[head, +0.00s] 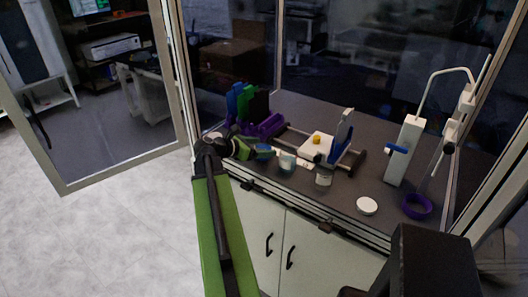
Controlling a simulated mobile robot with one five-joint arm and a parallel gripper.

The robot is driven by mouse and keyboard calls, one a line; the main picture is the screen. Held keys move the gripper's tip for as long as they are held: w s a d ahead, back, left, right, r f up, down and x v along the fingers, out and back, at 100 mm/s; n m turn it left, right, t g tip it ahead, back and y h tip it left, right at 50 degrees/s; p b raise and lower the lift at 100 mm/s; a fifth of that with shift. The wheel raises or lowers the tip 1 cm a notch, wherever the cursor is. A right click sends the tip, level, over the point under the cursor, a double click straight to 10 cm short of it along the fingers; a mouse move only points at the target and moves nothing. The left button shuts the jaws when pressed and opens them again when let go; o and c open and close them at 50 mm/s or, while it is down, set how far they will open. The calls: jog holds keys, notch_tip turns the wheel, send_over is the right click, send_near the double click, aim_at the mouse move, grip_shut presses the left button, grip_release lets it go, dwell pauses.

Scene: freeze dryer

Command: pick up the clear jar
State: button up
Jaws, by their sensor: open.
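A small clear jar (324,177) with a pale label stands upright near the front edge of the dark counter, right of the middle of the head view. My gripper (250,150) is at the far end of my green and black arm, over the counter's left part. It is open and points right. The jar is to its right, clearly apart from it. A small cup with a pale wall and teal contents (287,162) stands between them. A bluish container (263,152) is right by the fingertips; whether they touch it I cannot tell.
A white disc (367,206) and a purple ring (416,206) lie to the right. Behind the jar is a white device (318,148) with a yellow knob. A white stand (405,150) with a blue handle rises at right.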

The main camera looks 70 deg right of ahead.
aim_at(269, 147)
jog(key=b+x, duration=0.1)
jog(key=x, duration=0.3)
jog(key=shift+f, duration=0.1)
jog(key=shift+a, duration=0.15)
jog(key=c, duration=1.7)
